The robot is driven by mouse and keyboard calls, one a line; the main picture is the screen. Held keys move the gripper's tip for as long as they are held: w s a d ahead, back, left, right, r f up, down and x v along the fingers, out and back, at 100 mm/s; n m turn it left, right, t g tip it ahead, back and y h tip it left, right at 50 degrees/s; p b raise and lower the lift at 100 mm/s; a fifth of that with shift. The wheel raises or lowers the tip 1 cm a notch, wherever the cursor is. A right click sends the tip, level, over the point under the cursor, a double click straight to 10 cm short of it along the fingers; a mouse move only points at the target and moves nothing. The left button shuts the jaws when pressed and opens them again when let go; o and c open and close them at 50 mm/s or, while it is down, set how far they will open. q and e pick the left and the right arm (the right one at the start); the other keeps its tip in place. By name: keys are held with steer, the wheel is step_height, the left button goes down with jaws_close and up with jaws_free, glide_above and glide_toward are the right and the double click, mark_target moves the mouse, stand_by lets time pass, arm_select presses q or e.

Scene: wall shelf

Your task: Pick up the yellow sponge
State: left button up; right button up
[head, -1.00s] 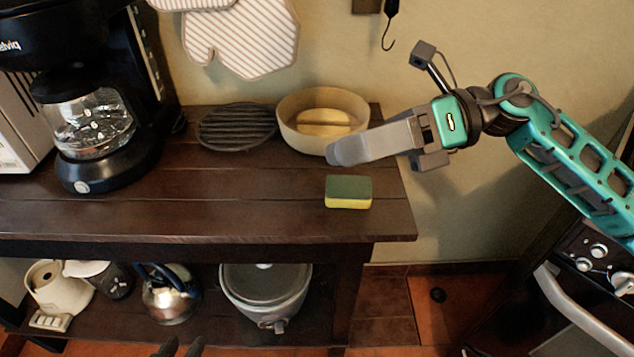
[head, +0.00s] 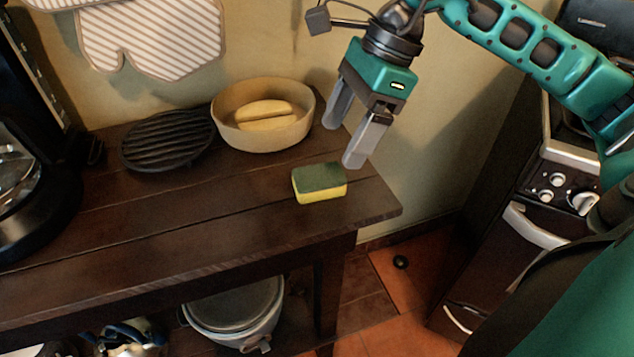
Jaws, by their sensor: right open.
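The yellow sponge (head: 319,183) has a dark green top and yellow lower side. It lies flat on the dark wooden shelf top (head: 230,222), near its right end. My right gripper (head: 341,141) hangs with its fingers pointing down, behind and to the right of the sponge in the picture. Its two grey fingers are spread apart with nothing between them. It looks apart from the sponge, though its exact height above the wood is hard to tell. My left gripper does not show.
A round tan bowl (head: 227,113) with bread-like pieces stands behind the sponge. A black ribbed trivet (head: 168,140) lies left of it, and a black coffee maker (head: 30,170) is at the left edge. A stove (head: 545,190) stands right. The wood before the sponge is clear.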

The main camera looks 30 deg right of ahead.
mark_target(320, 175)
steer(key=x, duration=0.7)
steer(key=shift+w+a+b, duration=0.2)
steer(key=shift+a+b, duration=0.05)
steer(key=shift+b, duration=0.15)
steer(key=shift+c, duration=0.4)
steer(key=c, duration=1)
